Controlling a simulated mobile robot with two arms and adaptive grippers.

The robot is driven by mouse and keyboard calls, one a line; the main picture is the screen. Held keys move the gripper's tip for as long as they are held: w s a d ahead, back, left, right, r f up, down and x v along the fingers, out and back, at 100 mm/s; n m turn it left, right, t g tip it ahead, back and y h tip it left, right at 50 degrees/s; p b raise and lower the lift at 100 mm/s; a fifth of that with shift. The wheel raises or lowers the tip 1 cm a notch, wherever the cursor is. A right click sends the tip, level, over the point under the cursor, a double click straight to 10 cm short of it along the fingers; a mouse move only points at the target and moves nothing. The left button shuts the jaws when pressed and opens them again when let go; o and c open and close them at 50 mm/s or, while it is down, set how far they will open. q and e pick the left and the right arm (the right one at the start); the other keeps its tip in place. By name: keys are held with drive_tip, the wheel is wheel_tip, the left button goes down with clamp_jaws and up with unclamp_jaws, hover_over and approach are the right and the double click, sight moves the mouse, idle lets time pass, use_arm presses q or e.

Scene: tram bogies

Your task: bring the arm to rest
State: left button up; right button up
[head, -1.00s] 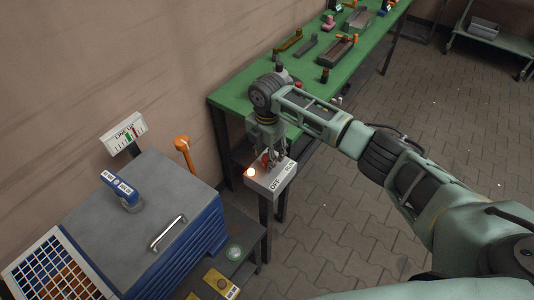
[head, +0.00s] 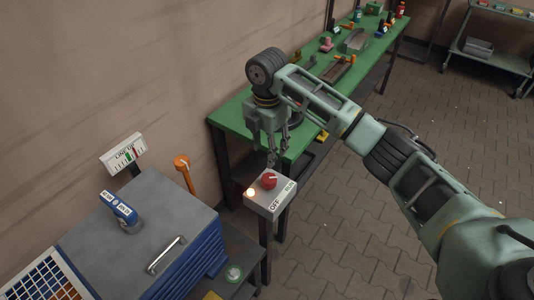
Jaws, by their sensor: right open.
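My right gripper (head: 271,160) hangs open and empty, fingers pointing down, just above and behind a grey switch box on a post (head: 270,199). A red knob (head: 269,181) sits on top of the box, clear of the fingers. The box carries the labels OFF and RUN, and a lit orange lamp (head: 250,192) glows at its left corner. My right arm reaches in from the right side of the view. My left gripper is not in view.
A green workbench (head: 233,117) with several parts stands behind the gripper. A blue cabinet with a grey top (head: 150,209) stands at front left, with a blue handheld device (head: 119,208) on it. An orange-topped post (head: 182,163) is beside it. The paved floor (head: 340,230) at right is clear.

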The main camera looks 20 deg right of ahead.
idle(0.4)
drive_tip(key=s+a+f+m+t+y, duration=0.1)
drive_tip(key=s+a+f+m, duration=0.35)
drive_tip(key=s+f, duration=0.3)
drive_tip(key=s+a+f+m+t+y, duration=0.1)
drive_tip(key=s+a+f+m+y, duration=0.1)
drive_tip(key=s+a+f+m, duration=0.5)
drive_tip(key=s+d+r+m+t+h, duration=0.1)
drive_tip(key=s+d+m+t+h, duration=0.15)
drive_tip(key=s+d+m, duration=1.15)
drive_tip(key=s+d+f+n+g+b, duration=0.1)
drive_tip(key=s+f, duration=0.2)
drive_tip(key=f, duration=1.1)
drive_tip(key=s+f+n+g+b, duration=0.1)
drive_tip(key=s+f+n, duration=0.15)
drive_tip(key=f, duration=1.25)
drive_tip(key=s+d+f+g+b, duration=0.1)
drive_tip(key=s+d+f+b, duration=0.1)
drive_tip(key=s+f, duration=1.5)
drive_tip(key=shift+s+d+f, duration=0.2)
drive_tip(key=shift+d, duration=0.4)
